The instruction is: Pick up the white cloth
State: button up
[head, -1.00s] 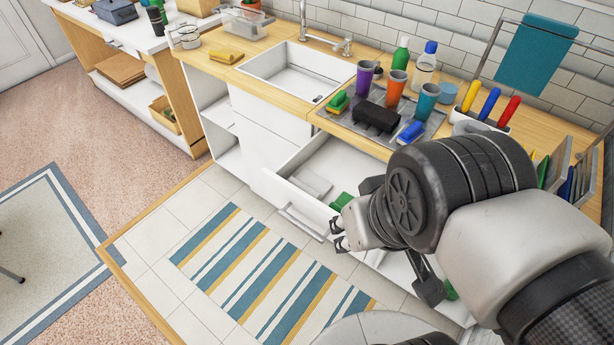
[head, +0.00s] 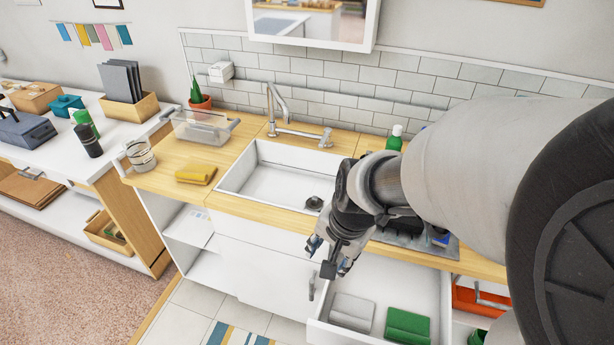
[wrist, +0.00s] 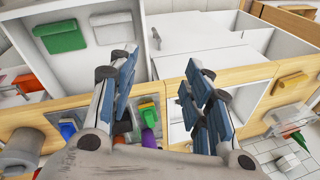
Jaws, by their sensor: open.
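The white cloth (head: 352,311) lies folded in the open white drawer (head: 437,287), left of a folded green cloth (head: 408,325). In the wrist view the white cloth (wrist: 110,27) shows at the upper left, beside the green cloth (wrist: 61,37). My gripper (head: 331,257) is open and empty. In the head view it appears in front of the counter edge, above and left of the white cloth and apart from it. In the wrist view its spread fingers (wrist: 163,64) point toward the cabinet front, with the cloths off to the left.
The sink (head: 275,185) and wooden counter (head: 150,180) lie behind my gripper. A yellow cloth (head: 196,174), a glass jar (head: 141,155) and a clear bin (head: 202,128) stand on the counter. An orange item (head: 480,299) is right of the drawer. My arm hides the right counter.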

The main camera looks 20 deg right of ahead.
notch_tip(320, 180, down, 4)
jog(key=w+d+m+g+p, duration=0.1)
jog(key=w+d+m+p, duration=0.15)
jog(key=m, duration=0.25)
jog(key=m+g+p, duration=0.2)
jog(key=m+p, duration=0.5)
jog(key=m, duration=0.2)
send_over(350, 319)
notch_tip(350, 319, down, 13)
jog(key=shift+h, duration=0.4)
notch_tip(350, 319, down, 12)
jog(key=b, duration=1.1)
jog(key=shift+s, duration=0.15)
notch_tip(350, 319, down, 6)
jog(key=b, duration=0.6)
jog(key=shift+f, duration=0.1)
jog(key=c, duration=1.1)
jog(key=shift+o, duration=0.2)
jog(key=shift+r, duration=0.25)
